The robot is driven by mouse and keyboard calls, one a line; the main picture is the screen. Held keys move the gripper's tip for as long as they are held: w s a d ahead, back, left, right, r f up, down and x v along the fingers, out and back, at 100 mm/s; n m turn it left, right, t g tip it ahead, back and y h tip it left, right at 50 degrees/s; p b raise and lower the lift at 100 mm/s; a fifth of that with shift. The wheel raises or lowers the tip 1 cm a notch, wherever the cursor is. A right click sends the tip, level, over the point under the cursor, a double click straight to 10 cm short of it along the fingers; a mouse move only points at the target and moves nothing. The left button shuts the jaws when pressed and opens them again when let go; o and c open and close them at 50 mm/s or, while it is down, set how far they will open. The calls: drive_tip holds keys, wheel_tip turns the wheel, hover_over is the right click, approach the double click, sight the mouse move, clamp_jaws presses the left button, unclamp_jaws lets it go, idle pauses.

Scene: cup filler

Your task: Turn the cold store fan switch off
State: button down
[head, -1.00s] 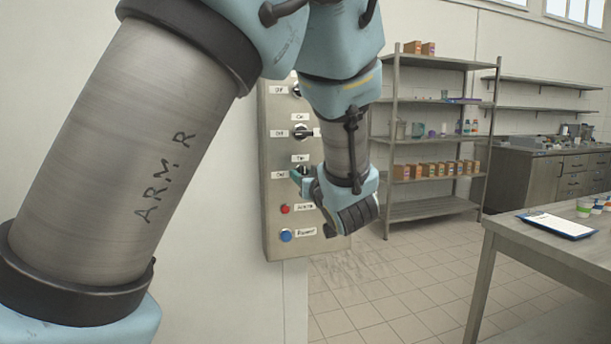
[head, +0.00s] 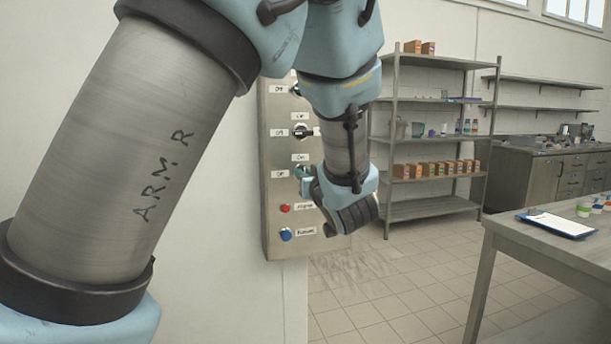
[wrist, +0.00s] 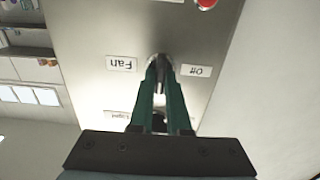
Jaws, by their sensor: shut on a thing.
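The fan switch (wrist: 157,61) is a small dark knob on the steel panel, seen upside down in the wrist view. A "Fan" label (wrist: 122,63) and an "Off" label (wrist: 195,71) flank it. My gripper (wrist: 161,76) has its two green fingers shut on this knob. In the head view my gripper (head: 303,173) reaches the third switch down on the control panel (head: 275,218). The fingers and wrist hide most of the knob, so I cannot tell which way it points.
Another dark switch (head: 300,132) sits above on the panel. A red button (head: 285,208) and a blue button (head: 286,234) are below. A steel shelf (head: 430,210) and a table (head: 510,231) stand to the right, with clear tiled floor between.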

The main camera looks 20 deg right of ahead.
drive_tip(key=shift+f+n, duration=0.1)
drive_tip(key=shift+n, duration=0.2)
drive_tip(key=n+b, duration=0.5)
drive_tip(key=b, duration=0.2)
drive_tip(key=n+b, duration=0.6)
drive_tip(key=b, duration=0.1)
drive_tip(key=n+b, duration=0.6)
drive_tip(key=b, duration=0.1)
drive_tip(key=shift+a+f, duration=0.25)
drive_tip(key=shift+f, duration=0.05)
drive_tip(key=shift+r+n, duration=0.1)
drive_tip(key=shift+n, duration=0.2)
drive_tip(key=c, duration=0.9)
unclamp_jaws()
